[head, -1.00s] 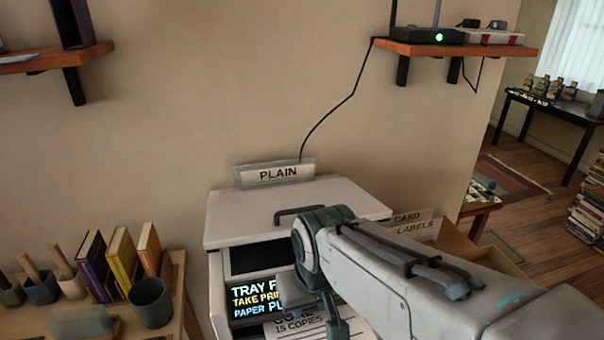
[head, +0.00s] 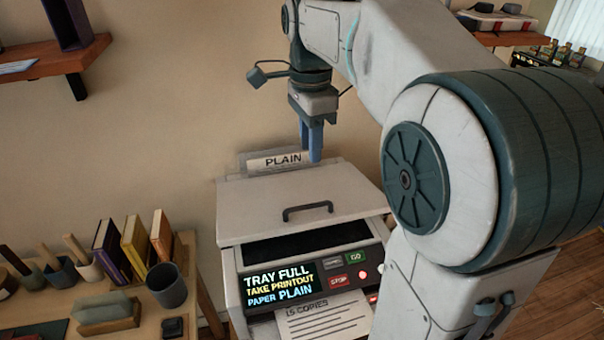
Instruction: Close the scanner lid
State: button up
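The scanner lid (head: 268,207) is a pale flat panel with a dark bar handle (head: 307,210) near its front edge, on top of the white copier (head: 232,285). A dark band shows below the lid's front edge; I cannot tell how far the lid is raised. My gripper (head: 311,157) points down above the lid's back edge, by the PLAIN sign (head: 281,161), and appears apart from the lid. Its blue fingers overlap in this view, so their gap cannot be judged. Nothing shows held in them.
The copier's screen (head: 279,284) reads TRAY FULL, TAKE PRINTOUT, PAPER PLAIN. A printed sheet (head: 322,318) lies below the panel with GO and STOP buttons. A desk (head: 190,285) with books and cups (head: 167,286) stands at left. A wall shelf (head: 60,62) is upper left.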

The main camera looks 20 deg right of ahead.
jog(key=shift+m, duration=0.4)
jog(key=f, duration=1.3)
jog(key=shift+s+p, duration=0.25)
jog(key=shift+p, duration=0.15)
grip_shut()
